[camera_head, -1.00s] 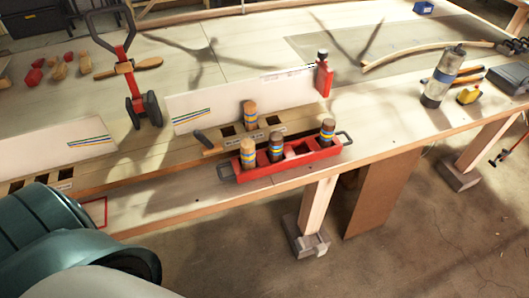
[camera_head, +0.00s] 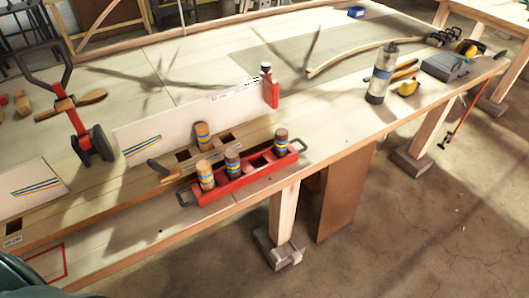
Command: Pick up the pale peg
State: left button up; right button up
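Light wooden pegs with blue and yellow bands stand upright in two places. One pale peg (camera_head: 206,176) is in the left end of the red tray (camera_head: 225,192). Another light peg (camera_head: 203,136) stands behind it in a slot of the wooden board (camera_head: 150,188). Two darker brown banded pegs are also in the tray, one near the middle (camera_head: 232,161) and one near the right end (camera_head: 281,142). Neither of my grippers is in view. Only a teal part of my own body shows at the bottom left corner.
A white upright panel (camera_head: 190,115) stands behind the board. A red-and-black clamp-like tool (camera_head: 82,125) stands at the left. A clear bottle (camera_head: 381,75) and a yellow item (camera_head: 408,88) are at the right. The front bench edge beside the tray is clear.

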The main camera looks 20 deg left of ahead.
aim_at(202, 129)
jog(key=i+l, duration=0.55)
jog(key=l, duration=0.15)
jog(key=i+l, duration=0.5)
jog(key=l, duration=0.2)
jog(key=u, duration=1.2)
